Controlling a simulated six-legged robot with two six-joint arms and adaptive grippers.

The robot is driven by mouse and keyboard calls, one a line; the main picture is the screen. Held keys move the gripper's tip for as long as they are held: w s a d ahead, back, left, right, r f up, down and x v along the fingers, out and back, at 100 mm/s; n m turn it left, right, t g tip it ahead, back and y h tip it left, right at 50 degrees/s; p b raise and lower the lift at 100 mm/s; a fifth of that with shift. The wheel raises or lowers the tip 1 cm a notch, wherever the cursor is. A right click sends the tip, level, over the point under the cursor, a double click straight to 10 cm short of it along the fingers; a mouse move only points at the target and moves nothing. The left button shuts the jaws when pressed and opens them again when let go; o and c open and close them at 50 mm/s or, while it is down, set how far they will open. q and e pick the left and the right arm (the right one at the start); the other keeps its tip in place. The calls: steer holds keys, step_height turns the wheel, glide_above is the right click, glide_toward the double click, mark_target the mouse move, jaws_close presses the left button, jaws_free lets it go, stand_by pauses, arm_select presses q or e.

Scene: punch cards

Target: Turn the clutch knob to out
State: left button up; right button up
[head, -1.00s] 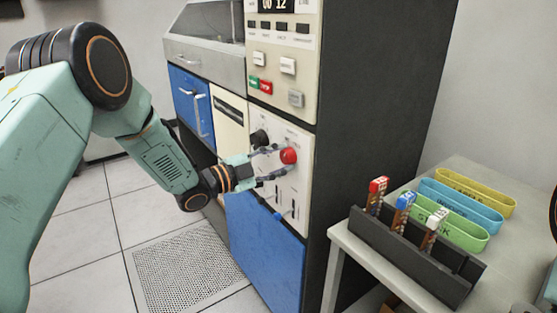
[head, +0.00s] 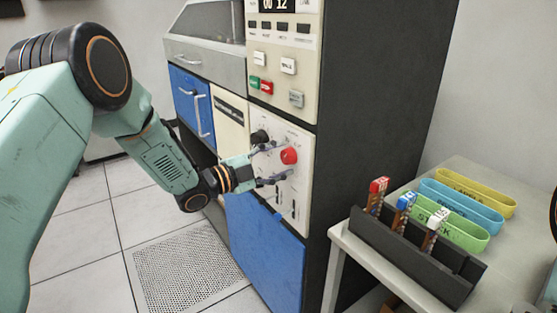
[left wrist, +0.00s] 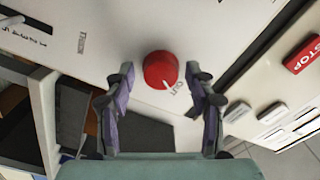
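A red knob (head: 289,156) sits on the cream control panel (head: 293,133). In the left wrist view the red knob (left wrist: 160,70) shows a white pointer line aimed down and slightly right, beside a small printed label too blurred to read surely. My left gripper (head: 277,162) is open in front of the panel, one finger above and one below the red knob. In the left wrist view its fingers (left wrist: 165,92) stand on either side of the knob with visible gaps. A black knob (head: 259,137) is left of the red one. My right gripper is not in view.
Sliders (head: 293,207) lie below the red knob, and buttons including a red STOP (head: 267,87) are above. A table (head: 462,172) at right holds a dark rack (head: 400,250) with several colored-top items, and yellow, blue and green trays. Floor at left is clear.

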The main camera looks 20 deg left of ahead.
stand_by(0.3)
arm_select(q)
steer(key=v, duration=1.2)
stand_by(0.3)
